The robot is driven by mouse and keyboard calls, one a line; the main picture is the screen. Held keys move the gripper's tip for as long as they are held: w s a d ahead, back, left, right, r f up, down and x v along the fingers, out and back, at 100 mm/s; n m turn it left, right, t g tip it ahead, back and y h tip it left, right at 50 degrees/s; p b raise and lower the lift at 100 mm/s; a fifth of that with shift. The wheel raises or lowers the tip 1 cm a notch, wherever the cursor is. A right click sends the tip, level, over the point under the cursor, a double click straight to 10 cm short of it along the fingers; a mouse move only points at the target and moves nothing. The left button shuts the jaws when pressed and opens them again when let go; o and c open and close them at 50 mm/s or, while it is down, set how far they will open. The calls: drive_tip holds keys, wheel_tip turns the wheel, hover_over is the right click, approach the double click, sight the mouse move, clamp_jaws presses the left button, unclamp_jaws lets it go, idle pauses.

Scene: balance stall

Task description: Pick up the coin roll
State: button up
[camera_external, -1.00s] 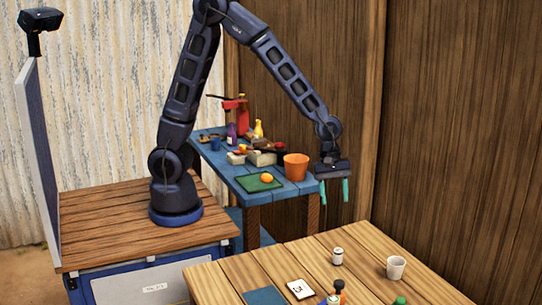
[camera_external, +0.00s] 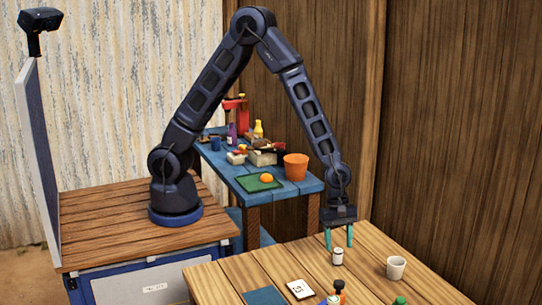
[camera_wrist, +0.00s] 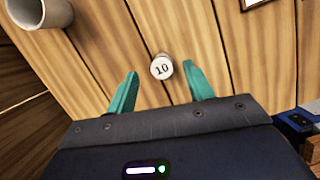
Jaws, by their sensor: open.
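The coin roll (camera_external: 338,257) is a small white upright cylinder with a dark band, on the wooden table near its back edge. In the wrist view its top (camera_wrist: 162,67) shows the number 10. My gripper (camera_external: 339,242) is open, with teal fingers pointing down, just above and around the back of the roll. In the wrist view the roll stands beyond and between the two fingertips (camera_wrist: 159,73). No contact with the roll shows.
A white cup (camera_external: 396,267) stands right of the roll. A blue side table (camera_external: 233,173) with an orange pot (camera_external: 296,167) is behind.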

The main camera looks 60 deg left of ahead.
sight(339, 251)
drive_tip(key=shift+x, duration=2.6)
drive_tip(key=shift+s, duration=0.1)
clamp_jaws()
